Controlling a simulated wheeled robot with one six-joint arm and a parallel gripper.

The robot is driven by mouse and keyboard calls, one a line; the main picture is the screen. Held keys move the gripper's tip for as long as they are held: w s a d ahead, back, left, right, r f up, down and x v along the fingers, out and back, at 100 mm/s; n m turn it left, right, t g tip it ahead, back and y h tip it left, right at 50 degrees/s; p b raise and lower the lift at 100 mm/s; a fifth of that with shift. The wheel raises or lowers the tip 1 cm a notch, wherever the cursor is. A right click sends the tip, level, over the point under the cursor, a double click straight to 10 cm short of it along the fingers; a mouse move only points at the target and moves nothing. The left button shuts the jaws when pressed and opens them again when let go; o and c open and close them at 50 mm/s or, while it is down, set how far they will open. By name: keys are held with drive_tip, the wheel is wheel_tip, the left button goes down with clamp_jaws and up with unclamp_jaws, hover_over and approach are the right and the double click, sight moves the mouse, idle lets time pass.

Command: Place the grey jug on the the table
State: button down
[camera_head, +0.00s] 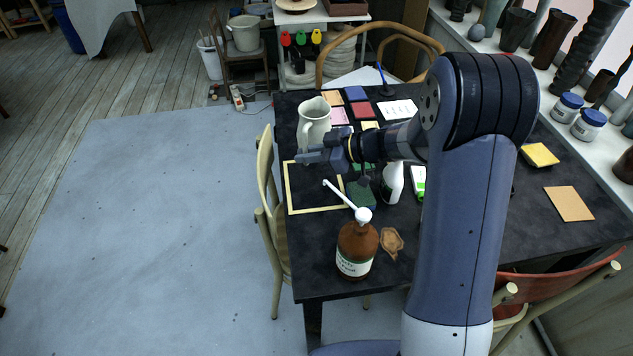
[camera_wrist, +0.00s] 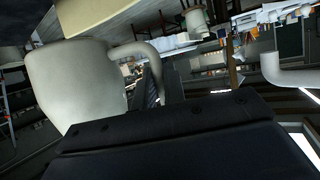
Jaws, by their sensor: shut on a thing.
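The pale grey jug (camera_head: 318,118) is upright at the left part of the dark table (camera_head: 310,262) in the head view. My gripper (camera_head: 303,157) is at its lower front side and hides part of its base. In the wrist view the jug (camera_wrist: 72,85) fills the left, with its curved handle reaching right to my gripper (camera_wrist: 152,82). My gripper is shut on the jug, at the handle. I cannot tell whether the jug's base touches the table.
A yellow-outlined square (camera_head: 290,190) lies on the table below my gripper. A brown pump bottle (camera_head: 357,255) with a white spout, a white spray bottle (camera_head: 392,183) and a green block (camera_head: 361,195) stand nearby. Coloured tiles (camera_head: 361,110) lie behind. A chair (camera_head: 266,185) stands at the left edge.

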drive_tip(key=shift+w+a+f+b, duration=0.1)
drive_tip(key=shift+w+f+b, duration=0.15)
drive_tip(key=shift+f, duration=2.35)
drive_tip(key=shift+w+a+f+b, duration=0.1)
drive_tip(key=shift+w+f+b, duration=0.2)
drive_tip(key=shift+f, duration=2.25)
drive_tip(key=shift+w+a+f+b, duration=0.1)
drive_tip(key=shift+w+f+b, duration=0.15)
drive_tip(key=shift+f, duration=2.35)
drive_tip(key=shift+f, duration=0.2)
drive_tip(key=c, duration=1.5)
unclamp_jaws()
drive_tip(key=shift+s, duration=0.1)
